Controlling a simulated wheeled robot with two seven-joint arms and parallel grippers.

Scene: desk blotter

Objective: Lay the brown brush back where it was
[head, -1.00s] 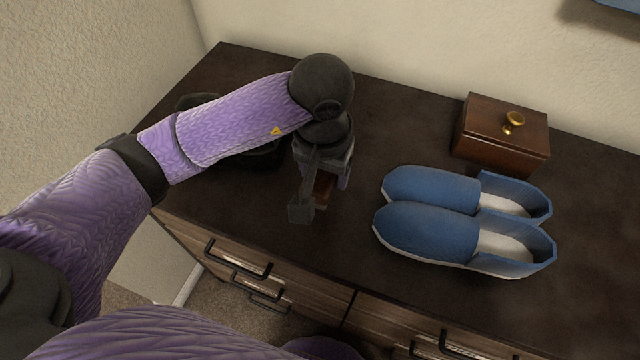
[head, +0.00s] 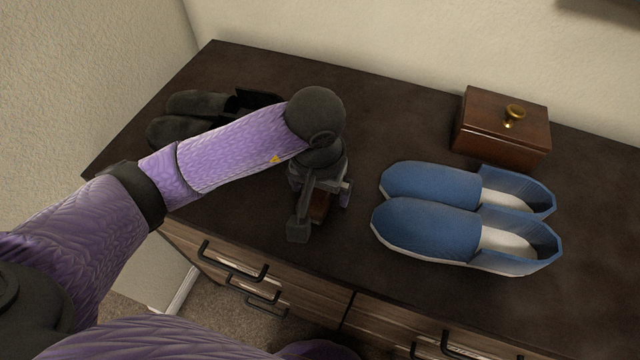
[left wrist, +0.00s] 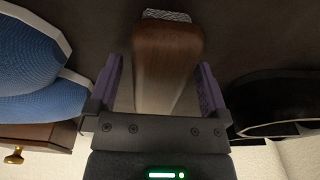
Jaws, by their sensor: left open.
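The brown brush (head: 319,207) is on the dark dresser top near its front edge, mostly hidden by my left gripper in the head view. In the left wrist view the brush (left wrist: 168,55) shows as a brown wooden block with a pale bristly patch at its far end. My left gripper (head: 321,204) points down over the brush. Its jaws are open, one finger on each side of the brush, with visible gaps in the left wrist view (left wrist: 158,85). My right gripper is not in view.
Blue slip-on shoes (head: 430,228) stand right of the gripper. A wooden box (head: 490,138) with a brass knob is behind them. Black shoes (head: 180,130) lie at the left, partly behind my arm. The dresser top (head: 400,120) is bare between gripper and wall.

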